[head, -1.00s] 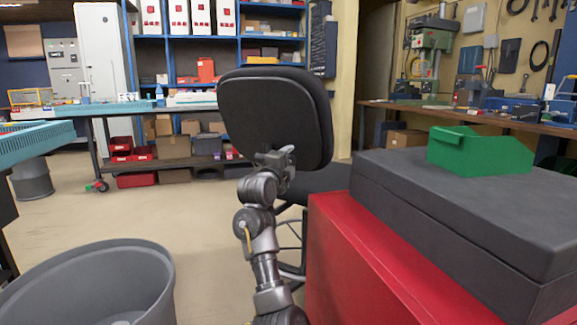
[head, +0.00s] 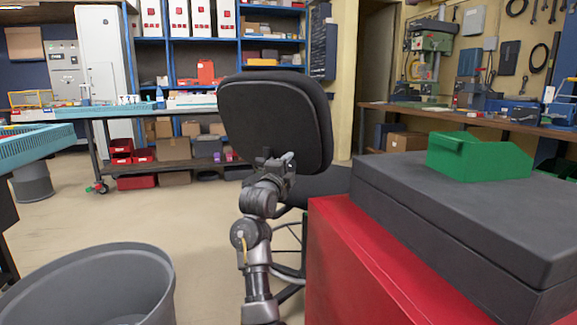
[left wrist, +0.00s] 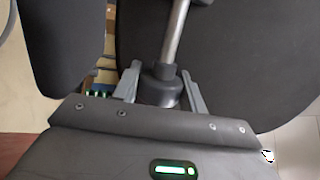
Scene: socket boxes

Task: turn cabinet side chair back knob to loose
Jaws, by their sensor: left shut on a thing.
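The chair back (head: 276,120), a black padded panel, stands in the middle of the head view beside the red cabinet (head: 362,262). The chair seat (head: 325,182) shows partly behind the cabinet. My left gripper (head: 274,160) is at the lower edge of the chair back. In the left wrist view my left gripper (left wrist: 160,85) has its two fingers on either side of a dark round knob (left wrist: 160,86), shut on it. A metal rod (left wrist: 174,35) rises from the knob. The knob is hidden by the gripper in the head view. My right gripper is not in view.
A dark grey case (head: 470,215) lies on the red cabinet with a green bin (head: 478,157) on top. A grey bin (head: 90,285) stands on the floor at front left. Workbenches and blue shelves line the back.

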